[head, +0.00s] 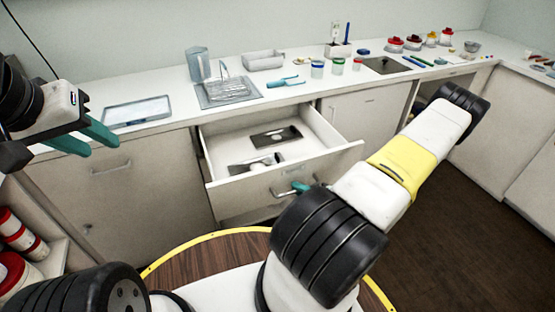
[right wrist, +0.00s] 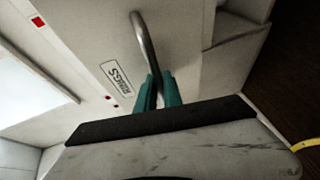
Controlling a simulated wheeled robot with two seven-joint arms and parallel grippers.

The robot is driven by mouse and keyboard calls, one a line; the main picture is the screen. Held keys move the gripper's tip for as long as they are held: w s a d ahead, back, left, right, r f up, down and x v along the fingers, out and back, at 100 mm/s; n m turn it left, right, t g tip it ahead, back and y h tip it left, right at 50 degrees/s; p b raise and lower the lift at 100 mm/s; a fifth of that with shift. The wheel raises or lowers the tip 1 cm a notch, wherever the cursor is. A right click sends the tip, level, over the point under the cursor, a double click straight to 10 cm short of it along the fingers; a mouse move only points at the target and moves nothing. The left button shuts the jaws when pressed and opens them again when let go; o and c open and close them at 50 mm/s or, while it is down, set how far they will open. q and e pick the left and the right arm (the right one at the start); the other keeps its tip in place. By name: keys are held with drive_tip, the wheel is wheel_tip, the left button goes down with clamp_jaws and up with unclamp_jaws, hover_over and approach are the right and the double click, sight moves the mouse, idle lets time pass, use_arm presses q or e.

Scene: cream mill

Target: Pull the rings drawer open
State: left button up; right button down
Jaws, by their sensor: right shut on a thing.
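The rings drawer (head: 235,194) stands pulled out from the counter front, its inside showing in the head view. A dark flat piece (head: 275,136) and some metal items (head: 258,164) lie in it. The drawer's front shows in the right wrist view with its RINGS label (right wrist: 117,79) beside the metal bar handle (right wrist: 146,42). My right gripper (head: 299,187) is shut on this handle; its teal fingers also show in the right wrist view (right wrist: 158,91). My right arm hides part of the drawer front. My left gripper (head: 103,148) is open and empty, left of the drawer.
The counter (head: 165,132) carries a tray (head: 138,111), a wire rack (head: 228,92), a clear jug (head: 198,64) and several small jars and tools. A closed cabinet (head: 110,170) is left of the drawer.

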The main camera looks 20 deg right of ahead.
drive_tip(key=shift+s, duration=1.1)
drive_tip(key=c, duration=1.5)
unclamp_jaws()
drive_tip(key=v, duration=0.7)
drive_tip(key=shift+s+d, duration=0.2)
drive_tip(key=shift+s, duration=0.1)
drive_tip(key=shift+r, duration=0.15)
